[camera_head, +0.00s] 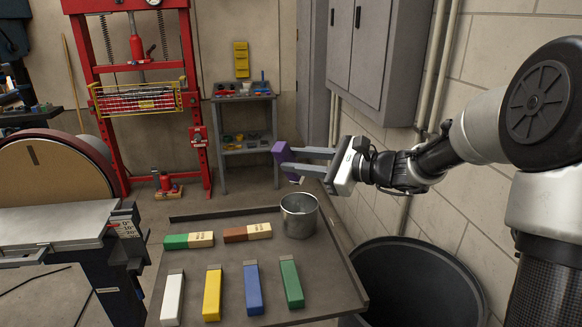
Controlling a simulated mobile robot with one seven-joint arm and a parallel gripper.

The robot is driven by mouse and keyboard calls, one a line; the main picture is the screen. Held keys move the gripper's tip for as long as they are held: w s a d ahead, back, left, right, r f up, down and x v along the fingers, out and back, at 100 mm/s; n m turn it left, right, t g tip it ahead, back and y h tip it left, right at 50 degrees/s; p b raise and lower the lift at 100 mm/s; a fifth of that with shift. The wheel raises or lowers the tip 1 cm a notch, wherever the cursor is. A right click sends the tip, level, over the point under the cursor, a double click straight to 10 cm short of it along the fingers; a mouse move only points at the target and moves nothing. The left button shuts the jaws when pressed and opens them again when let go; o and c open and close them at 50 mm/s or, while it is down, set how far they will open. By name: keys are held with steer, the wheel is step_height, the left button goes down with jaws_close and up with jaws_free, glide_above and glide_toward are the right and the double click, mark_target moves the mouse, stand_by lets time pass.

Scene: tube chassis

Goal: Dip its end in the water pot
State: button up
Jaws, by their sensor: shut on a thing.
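My gripper (292,160) reaches in from the right, its two fingers pointing left. It is shut on a purple block-like stick (281,151), held tilted in the air. A pale lower end of the stick shows just below the fingers; part of the stick is hidden by them. The water pot (300,222) is a grey metal bucket standing on the table below the gripper. The stick's lower end appears above and apart from its rim. Its inside is grey, and I cannot make out the water level.
On the metal table (220,263) lie white (172,299), yellow (212,293), blue (253,289) and green (291,284) sticks. Behind them lie a green-and-tan block (188,241) and a brown-and-tan block (247,233). A black bin (415,285) stands at right; a wall cabinet (372,50) hangs behind.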

steer(key=shift+w+d+f, duration=0.1)
steer(key=shift+w+d, duration=0.05)
steer(key=shift+d, duration=0.15)
step_height(320, 180, down, 12)
steer(key=b, duration=0.7)
steer(key=shift+r+b, duration=0.2)
steer(key=shift+b, duration=0.2)
steer(key=shift+r, duration=0.15)
step_height(320, 180, up, 10)
steer(key=p, duration=0.7)
steer(key=shift+f, duration=0.2)
stand_by(2.2)
step_height(320, 180, up, 4)
steer(key=p, duration=0.3)
